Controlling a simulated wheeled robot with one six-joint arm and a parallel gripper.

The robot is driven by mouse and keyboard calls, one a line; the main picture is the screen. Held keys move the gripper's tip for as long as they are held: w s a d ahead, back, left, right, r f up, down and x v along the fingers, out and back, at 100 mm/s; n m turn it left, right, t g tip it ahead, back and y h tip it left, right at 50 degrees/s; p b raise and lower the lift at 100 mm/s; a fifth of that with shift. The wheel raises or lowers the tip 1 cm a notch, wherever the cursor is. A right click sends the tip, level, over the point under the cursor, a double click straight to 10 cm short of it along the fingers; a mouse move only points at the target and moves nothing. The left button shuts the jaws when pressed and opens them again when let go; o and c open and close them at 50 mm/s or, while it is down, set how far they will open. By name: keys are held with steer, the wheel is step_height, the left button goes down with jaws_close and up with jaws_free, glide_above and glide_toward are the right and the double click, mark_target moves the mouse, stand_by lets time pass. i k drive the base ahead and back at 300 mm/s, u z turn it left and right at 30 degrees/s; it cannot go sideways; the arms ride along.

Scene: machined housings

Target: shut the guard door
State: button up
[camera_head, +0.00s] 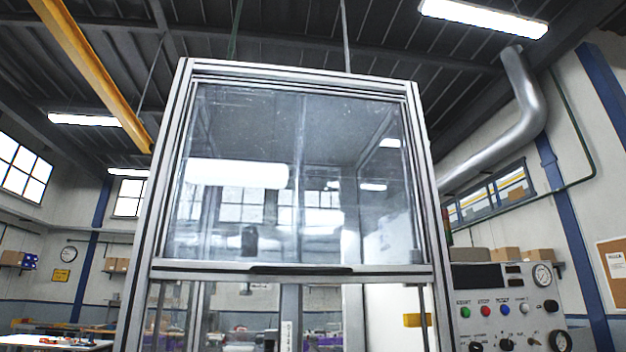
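The guard door (330,215) is a clear pane in an aluminium frame, in the upper part of a tall machine enclosure (160,200). Its bottom rail (200,271) runs across the enclosure with a dark handle strip (300,270) at its middle. The door sits raised, and the space under the rail looks open, with upright posts visible inside. The lower end of the opening is cut off by the picture's edge. My gripper is not in view.
A control panel (505,310) with coloured buttons, knobs and a gauge (542,275) stands right of the enclosure. A work table (55,342) with small items is at the far lower left. A silver duct (500,130) runs high at the right.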

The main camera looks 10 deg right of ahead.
mark_target(162, 268)
steer(key=k, duration=1.2)
steer(key=u, duration=0.65)
steer(key=i, duration=1.4)
steer(key=z, duration=0.65)
